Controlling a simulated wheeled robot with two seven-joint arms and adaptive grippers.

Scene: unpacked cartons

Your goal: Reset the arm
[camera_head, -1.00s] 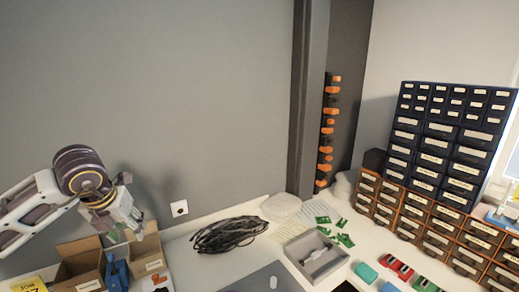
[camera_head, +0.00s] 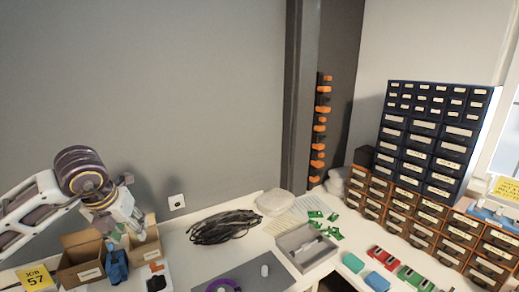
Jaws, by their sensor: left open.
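My left arm comes in from the left, and its gripper (camera_head: 126,229) hangs over the open cardboard cartons at the lower left. The fingers point down and are apart. I see nothing held between them. One brown carton (camera_head: 80,265) stands to the left of the gripper, and another carton (camera_head: 146,251) stands just right of and below it. A blue object (camera_head: 116,267) sits between the cartons. My right gripper does not show in the view.
Black cable (camera_head: 225,227) lies coiled on the white table. A grey tray (camera_head: 305,248) holds small items, with green pieces (camera_head: 322,217) behind it. Drawer cabinets (camera_head: 430,140) fill the right. A yellow card (camera_head: 33,278) is at the lower left.

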